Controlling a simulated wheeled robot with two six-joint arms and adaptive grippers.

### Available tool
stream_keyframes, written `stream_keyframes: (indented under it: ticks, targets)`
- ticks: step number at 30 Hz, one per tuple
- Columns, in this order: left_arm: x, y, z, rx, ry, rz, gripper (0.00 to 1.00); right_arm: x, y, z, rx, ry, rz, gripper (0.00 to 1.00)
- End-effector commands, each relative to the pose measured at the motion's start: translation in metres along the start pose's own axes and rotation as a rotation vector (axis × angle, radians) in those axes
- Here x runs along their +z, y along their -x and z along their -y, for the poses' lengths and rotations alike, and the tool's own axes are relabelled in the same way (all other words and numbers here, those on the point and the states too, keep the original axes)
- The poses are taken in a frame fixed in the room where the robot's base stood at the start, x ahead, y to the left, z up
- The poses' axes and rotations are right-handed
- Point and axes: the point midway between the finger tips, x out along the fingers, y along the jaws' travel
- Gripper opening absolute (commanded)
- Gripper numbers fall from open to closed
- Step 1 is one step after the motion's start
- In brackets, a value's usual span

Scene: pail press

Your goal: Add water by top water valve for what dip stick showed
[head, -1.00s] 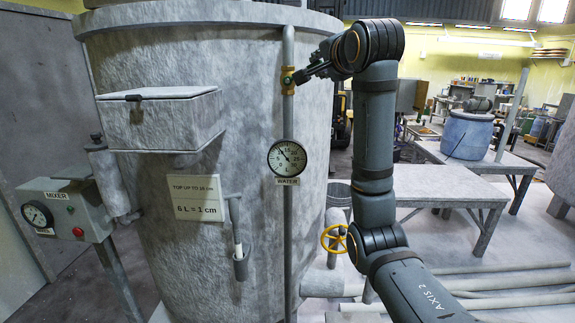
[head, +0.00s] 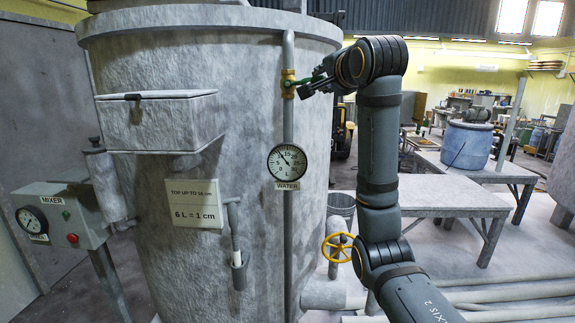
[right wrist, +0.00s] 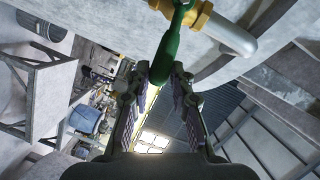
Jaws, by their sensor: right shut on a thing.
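The top water valve (head: 288,84) is a brass fitting on the vertical pipe of the big grey tank. Its green handle (head: 301,82) points right from the pipe. My right gripper (head: 306,88) is shut on this handle; the right wrist view shows the green handle (right wrist: 167,55) between the fingers (right wrist: 161,75). The round WATER gauge (head: 287,162) sits lower on the pipe, its needle pointing to the upper left. The dip stick (head: 235,230) stands in a tube holder on the tank. A sign (head: 195,205) reads "6 L = 1 cm" under smaller top-up text. My left gripper is out of view.
A mixer box (head: 62,215) with a dial and red button stands at the left. A hatch box (head: 160,120) juts from the tank. A yellow handwheel (head: 337,247) is low right of the pipe. A blue pail (head: 467,145) stands on a table behind right.

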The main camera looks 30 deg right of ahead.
Motion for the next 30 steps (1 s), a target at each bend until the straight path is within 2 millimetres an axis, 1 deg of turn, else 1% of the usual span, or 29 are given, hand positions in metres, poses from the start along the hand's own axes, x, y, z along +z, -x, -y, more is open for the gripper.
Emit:
stream_keyframes:
  ticks: [7,12,15,16,21,30]
  targets:
    - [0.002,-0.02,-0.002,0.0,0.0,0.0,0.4,0.009,-0.003,-0.02,0.004,0.001,0.002,0.04]
    - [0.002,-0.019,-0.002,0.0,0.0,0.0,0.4,0.01,-0.004,-0.021,0.01,0.002,0.007,0.13]
    - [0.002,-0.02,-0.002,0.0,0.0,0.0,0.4,0.011,-0.005,-0.022,0.011,0.003,0.009,0.15]
    - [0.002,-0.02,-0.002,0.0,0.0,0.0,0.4,0.011,-0.005,-0.022,0.011,0.003,0.009,0.4]
    - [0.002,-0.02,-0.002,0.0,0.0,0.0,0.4,0.011,-0.004,-0.021,0.009,0.002,0.009,0.62]
    - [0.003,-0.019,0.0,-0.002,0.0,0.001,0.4,0.009,-0.002,-0.019,0.003,0.001,0.003,0.62]
